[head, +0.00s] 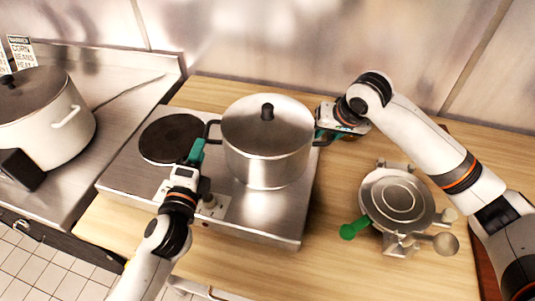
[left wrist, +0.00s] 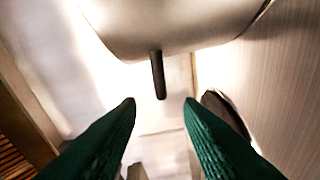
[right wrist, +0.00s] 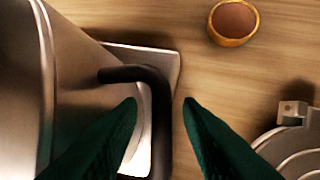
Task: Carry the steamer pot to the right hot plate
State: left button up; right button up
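The steamer pot (head: 265,150) is steel with a lid and dark side handles. It is upright over the right side of the steel two-plate unit (head: 140,186), hiding the right hot plate; I cannot tell whether its base touches. The dark left hot plate (head: 172,138) is bare. My left gripper (head: 196,150) is by the pot's left handle; in the left wrist view its fingers (left wrist: 159,102) are open, with the handle (left wrist: 158,75) in line with the gap. My right gripper (head: 326,128) is at the right handle (right wrist: 157,110); its fingers (right wrist: 160,103) are open on either side of it.
A round metal press with a green handle (head: 392,200) stands on the wooden counter at right. A small brown bowl (right wrist: 233,22) shows in the right wrist view. A larger lidded pot (head: 45,110) stands on the steel counter at left. The metal wall (head: 330,45) is behind.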

pick_arm(q)
jog(key=s, duration=0.3)
jog(key=shift+s+a, duration=0.15)
jog(key=shift+s, duration=0.4)
pick_arm(e)
jog(key=shift+r, duration=0.25)
jog(key=v, duration=1.1)
jog(key=shift+s+d+r, duration=0.15)
jog(key=shift+r, duration=0.05)
pick_arm(q)
jog(key=shift+s, duration=0.1)
